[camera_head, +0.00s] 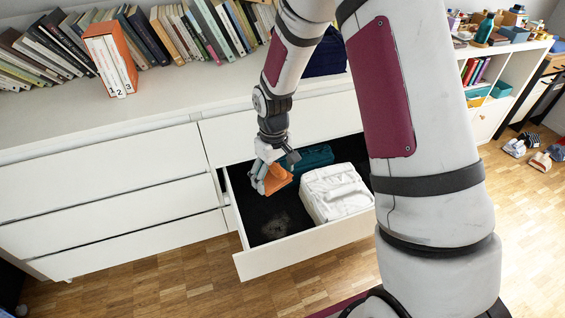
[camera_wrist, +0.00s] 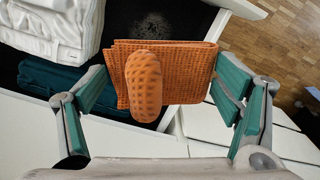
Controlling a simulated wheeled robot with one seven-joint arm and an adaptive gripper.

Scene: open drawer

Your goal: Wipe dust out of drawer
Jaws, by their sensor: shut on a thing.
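My gripper (camera_head: 267,172) is shut on an orange textured cloth (camera_head: 277,180) inside the open drawer, at its back left. In the wrist view my gripper (camera_wrist: 164,86) has its fingers at both sides of the cloth (camera_wrist: 190,70), which is folded with a rounded bulge toward the camera. The white drawer (camera_head: 300,246) has a dark bottom. I cannot tell whether the cloth touches the drawer bottom.
White folded clothing (camera_head: 336,192) fills the drawer's right side, with teal folded clothing (camera_head: 312,160) behind it. The drawer walls bound the space. Books (camera_head: 155,32) and an orange holder (camera_head: 108,58) stand on the dresser top. The drawer's front left is free of clothing.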

